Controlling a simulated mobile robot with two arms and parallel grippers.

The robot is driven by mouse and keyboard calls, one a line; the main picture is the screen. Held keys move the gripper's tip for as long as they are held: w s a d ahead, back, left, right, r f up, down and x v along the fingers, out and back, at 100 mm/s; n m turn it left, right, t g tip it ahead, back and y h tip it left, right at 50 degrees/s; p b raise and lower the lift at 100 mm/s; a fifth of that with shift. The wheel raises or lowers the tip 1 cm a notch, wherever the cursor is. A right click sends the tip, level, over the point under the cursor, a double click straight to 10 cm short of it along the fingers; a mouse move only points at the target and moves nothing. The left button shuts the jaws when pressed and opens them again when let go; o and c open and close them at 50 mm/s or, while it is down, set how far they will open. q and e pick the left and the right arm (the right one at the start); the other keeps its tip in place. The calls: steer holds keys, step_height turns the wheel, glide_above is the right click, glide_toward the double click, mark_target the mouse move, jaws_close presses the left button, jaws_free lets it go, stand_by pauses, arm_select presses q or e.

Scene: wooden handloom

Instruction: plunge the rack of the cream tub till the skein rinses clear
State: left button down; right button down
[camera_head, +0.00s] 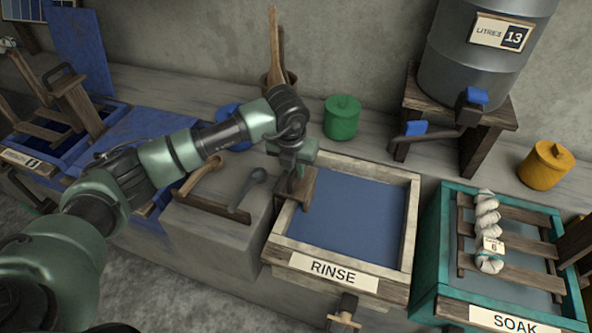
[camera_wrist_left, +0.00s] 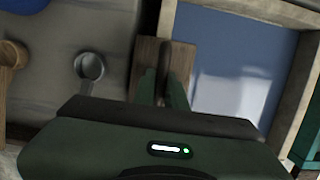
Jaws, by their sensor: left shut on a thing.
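The cream tub (camera_head: 414,205), labelled RINSE, stands in the middle of the head view, filled with blue-tinted water (camera_head: 350,215). The wooden rack's upright end (camera_head: 308,188) rises at the tub's left wall; the rest of the rack is not visible, nor is any skein on it. My left gripper (camera_head: 296,182) is shut on the rack's handle. My right gripper is not in view.
Right of it, a teal SOAK tub (camera_head: 430,250) holds a rack with a pale skein (camera_head: 487,222) tagged 6. A wooden ladle (camera_head: 202,175) and grey ladle (camera_head: 248,190) lie left. A tap (camera_head: 343,315) juts from the front. A green pot (camera_head: 342,118) stands behind.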

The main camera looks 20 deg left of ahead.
arm_select(q)
steer(key=w+p+v, duration=0.1)
steer(key=p+v, duration=0.2)
steer(key=v, duration=0.3)
steer(key=w+p+v, duration=0.2)
steer(key=p+v, duration=0.1)
steer(key=v, duration=0.3)
steer(key=shift+r, duration=0.65)
steer(key=shift+c, duration=1)
jaws_free()
steer(key=shift+f, duration=0.1)
steer(key=w+p+v, duration=0.1)
steer(key=p+v, duration=0.2)
steer(key=v, duration=0.3)
steer(key=shift+w+r, duration=0.2)
steer(key=shift+r, duration=0.35)
steer(key=shift+f, duration=0.1)
